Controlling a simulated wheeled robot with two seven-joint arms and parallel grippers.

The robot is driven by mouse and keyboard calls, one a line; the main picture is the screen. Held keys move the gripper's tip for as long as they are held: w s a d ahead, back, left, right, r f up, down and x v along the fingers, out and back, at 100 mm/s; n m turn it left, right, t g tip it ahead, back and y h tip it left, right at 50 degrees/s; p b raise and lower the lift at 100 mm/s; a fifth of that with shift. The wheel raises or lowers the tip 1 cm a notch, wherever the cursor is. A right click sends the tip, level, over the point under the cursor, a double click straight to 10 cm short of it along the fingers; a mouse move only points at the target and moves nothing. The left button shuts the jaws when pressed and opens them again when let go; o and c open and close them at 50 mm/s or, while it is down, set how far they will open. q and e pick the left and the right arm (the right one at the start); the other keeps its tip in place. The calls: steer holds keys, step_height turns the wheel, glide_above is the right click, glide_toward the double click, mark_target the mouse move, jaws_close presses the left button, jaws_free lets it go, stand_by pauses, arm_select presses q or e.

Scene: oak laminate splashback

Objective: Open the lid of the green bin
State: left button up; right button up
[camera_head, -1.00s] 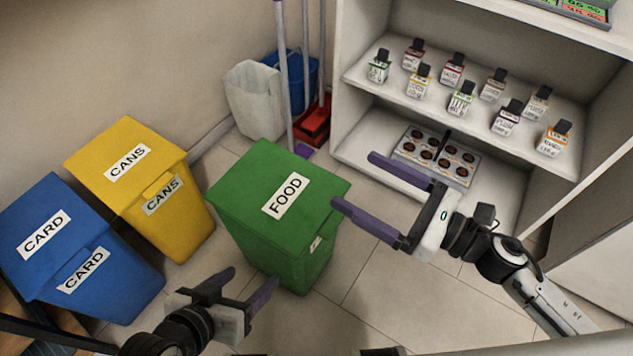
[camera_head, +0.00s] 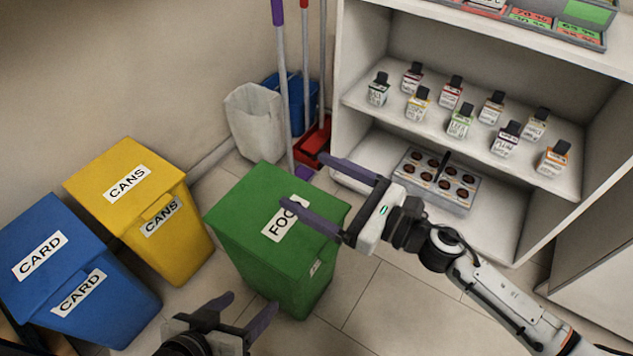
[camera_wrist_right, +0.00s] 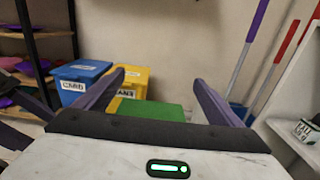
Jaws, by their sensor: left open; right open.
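The green bin (camera_head: 262,262) stands on the tiled floor with its lid (camera_head: 250,198) shut and a FOOD label on top. It also shows in the right wrist view (camera_wrist_right: 150,110), low between the fingers. My right gripper (camera_head: 302,185) is open and empty. My left gripper (camera_head: 248,312) is open and empty, low in front of the green bin.
A yellow CANS bin (camera_head: 165,240) and a blue CARD bin (camera_head: 105,305) stand to the left. A white shelf unit (camera_head: 362,90) with bottles and a tray is at the right. Mops and a red dustpan (camera_head: 313,140) stand behind the green bin.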

jaws_close()
stand_by(0.4)
steer(key=c, duration=2.2)
jaws_free()
steer(key=o, duration=2.2)
steer(key=v, duration=1)
steer(key=shift+d, duration=0.15)
steer(key=shift+s, duration=0.1)
